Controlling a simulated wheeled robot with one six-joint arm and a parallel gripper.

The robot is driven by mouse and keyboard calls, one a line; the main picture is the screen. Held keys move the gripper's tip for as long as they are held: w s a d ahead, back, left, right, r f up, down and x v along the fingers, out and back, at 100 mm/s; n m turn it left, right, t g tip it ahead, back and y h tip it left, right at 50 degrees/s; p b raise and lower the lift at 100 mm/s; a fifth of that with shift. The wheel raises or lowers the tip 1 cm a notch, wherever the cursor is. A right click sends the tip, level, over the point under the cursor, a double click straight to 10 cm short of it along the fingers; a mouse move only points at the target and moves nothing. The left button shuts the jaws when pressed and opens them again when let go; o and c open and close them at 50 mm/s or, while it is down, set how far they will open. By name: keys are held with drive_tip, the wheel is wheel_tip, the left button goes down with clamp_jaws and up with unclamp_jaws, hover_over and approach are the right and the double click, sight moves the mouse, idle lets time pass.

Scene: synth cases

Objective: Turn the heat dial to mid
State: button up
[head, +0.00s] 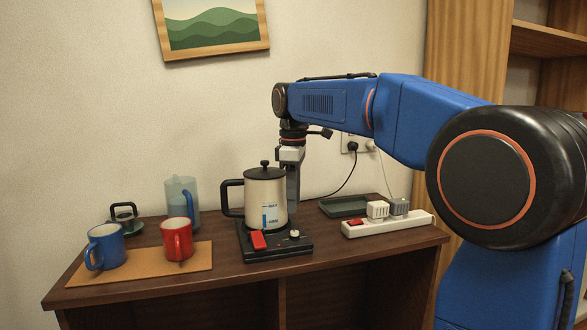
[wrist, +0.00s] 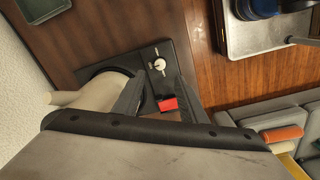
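The heat dial (head: 294,234) is a small pale round knob on the right part of the black kettle base (head: 262,254). In the wrist view the dial (wrist: 159,64) shows just beyond the fingertips; its setting marks are too small to read. A red switch (head: 258,240) sits left of the dial on the base; it also shows in the wrist view (wrist: 168,103). The cream kettle (head: 266,195) with black handle and lid stands on the base. My gripper (head: 293,208) points down beside the kettle's right side, above the dial area. In the wrist view its fingers (wrist: 161,82) are apart and empty.
A white power strip (head: 387,225) with plugs and a dark tray (head: 342,208) lie to the right. A blue mug (head: 105,248) and red mug (head: 177,241) stand on a cork mat (head: 140,270) at left, before a clear jug (head: 181,193). The kettle stands close to my fingers.

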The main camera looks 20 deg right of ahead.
wheel_tip(320, 180, up, 9)
drive_tip(key=shift+s, duration=0.15)
drive_tip(key=shift+s, duration=0.1)
idle(0.3)
drive_tip(key=s+d+f+m+t, duration=0.2)
drive_tip(key=s+f+m, duration=0.4)
drive_tip(key=s+f, duration=0.9)
drive_tip(key=s+d+f+m+t, duration=0.2)
drive_tip(key=s+d+f+m, duration=0.3)
drive_tip(key=s+f, duration=1)
drive_tip(key=shift+s+f+m, duration=0.35)
drive_tip(key=shift+s+m, duration=0.55)
drive_tip(key=shift+s, duration=0.05)
